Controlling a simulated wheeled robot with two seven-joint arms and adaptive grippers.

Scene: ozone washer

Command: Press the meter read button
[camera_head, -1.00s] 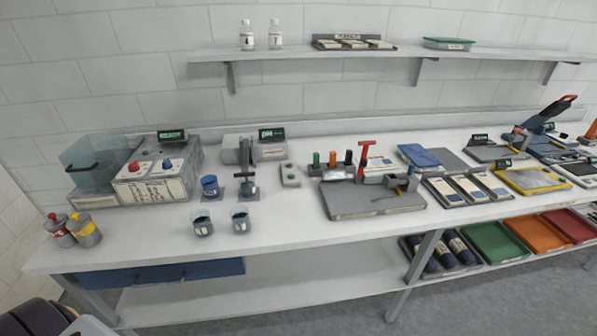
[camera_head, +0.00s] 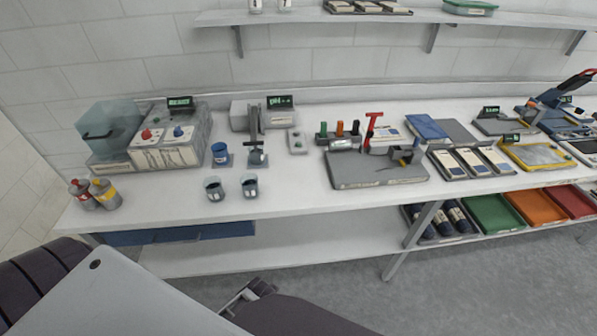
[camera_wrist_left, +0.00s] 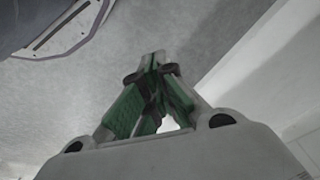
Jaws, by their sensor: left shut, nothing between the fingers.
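A grey meter unit (camera_head: 248,115) with a lit green display (camera_head: 280,101) stands at the back of the bench, with an upright stand in front of it. A small grey box (camera_head: 297,141) with small round buttons sits just to its right. I cannot tell from the frames which button is the meter read button. My left gripper (camera_wrist_left: 155,62) shows in the left wrist view, with green-padded fingers closed together and nothing between them. It is over the floor, away from the bench top.
A grey washer unit (camera_head: 170,150) with red and blue knobs is at left. The front middle of the bench is clear.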

